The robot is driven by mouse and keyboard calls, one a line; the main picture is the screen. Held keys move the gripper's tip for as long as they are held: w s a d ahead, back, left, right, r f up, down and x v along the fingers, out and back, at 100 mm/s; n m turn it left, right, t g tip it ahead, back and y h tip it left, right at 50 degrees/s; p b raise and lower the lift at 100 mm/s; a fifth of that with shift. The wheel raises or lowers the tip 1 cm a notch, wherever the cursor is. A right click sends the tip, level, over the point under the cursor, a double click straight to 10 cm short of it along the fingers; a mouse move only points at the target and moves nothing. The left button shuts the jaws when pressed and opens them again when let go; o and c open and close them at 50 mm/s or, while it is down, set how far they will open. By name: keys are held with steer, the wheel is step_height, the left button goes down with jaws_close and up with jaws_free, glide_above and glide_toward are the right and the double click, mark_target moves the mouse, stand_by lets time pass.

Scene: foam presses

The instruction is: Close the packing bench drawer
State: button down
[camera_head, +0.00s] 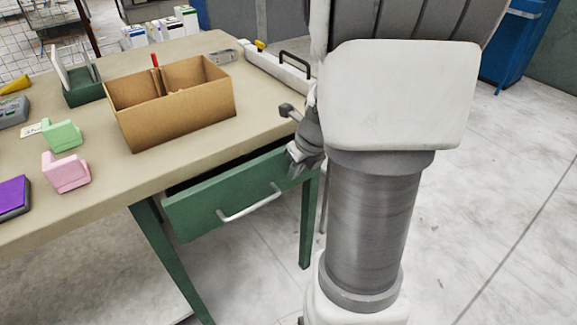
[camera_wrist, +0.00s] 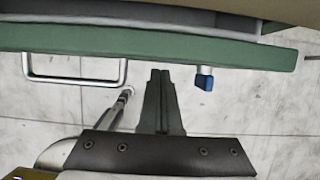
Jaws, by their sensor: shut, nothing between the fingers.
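The packing bench (camera_head: 210,130) has a beige top and green legs. Its green drawer (camera_head: 200,207) stands partly open below the top, with a dark gap behind its front. A pale bar handle (camera_head: 250,204) is on the front. My gripper (camera_head: 297,168) is at the drawer's right end, partly hidden by my arm. In the wrist view the drawer front (camera_wrist: 150,42) crosses the top, with the handle (camera_wrist: 75,82) at left. My gripper (camera_wrist: 160,72) is shut and empty, its tips close to the front; contact cannot be told.
On the bench are a cardboard box (camera_head: 170,120), a green holder (camera_head: 84,94), and pink (camera_head: 66,172) and green (camera_head: 62,135) dispensers.

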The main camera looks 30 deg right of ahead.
mark_target(285, 159)
steer(key=shift+w, duration=0.2)
steer(key=w+p, duration=0.3)
steer(key=w, duration=0.1)
steer(key=shift+r, duration=0.25)
steer(key=shift+w+a+f+p, duration=0.15)
steer(key=shift+w+p, duration=0.25)
steer(key=shift+w, duration=0.3)
